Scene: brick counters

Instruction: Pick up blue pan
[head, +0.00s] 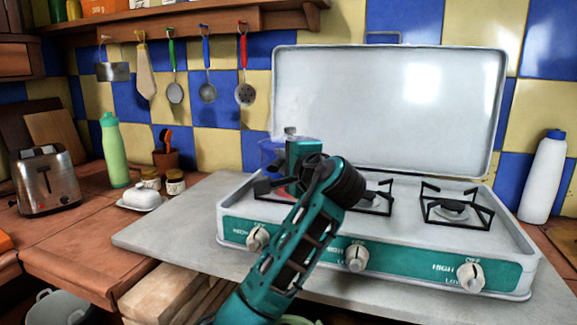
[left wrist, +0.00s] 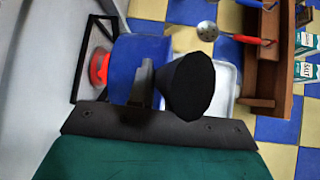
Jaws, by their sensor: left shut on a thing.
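The blue pan (head: 269,152) shows in part behind my left gripper, at the left burner of the stove in the head view; the gripper hides most of it. In the left wrist view the blue pan (left wrist: 140,52) is close up, with a black part (left wrist: 188,88), likely its handle, toward the camera. My left gripper (head: 292,140) is shut on the pan; a grey finger (left wrist: 144,82) shows against it in the left wrist view. A red glowing burner (left wrist: 99,67) is beside the pan there. My right gripper is not in view.
The stove (head: 400,215) has its white lid (head: 390,110) raised behind it. To the left stand a toaster (head: 48,182), a green bottle (head: 115,152) and a butter dish (head: 141,198). A white bottle (head: 543,178) stands right. Utensils hang from a shelf (head: 190,22).

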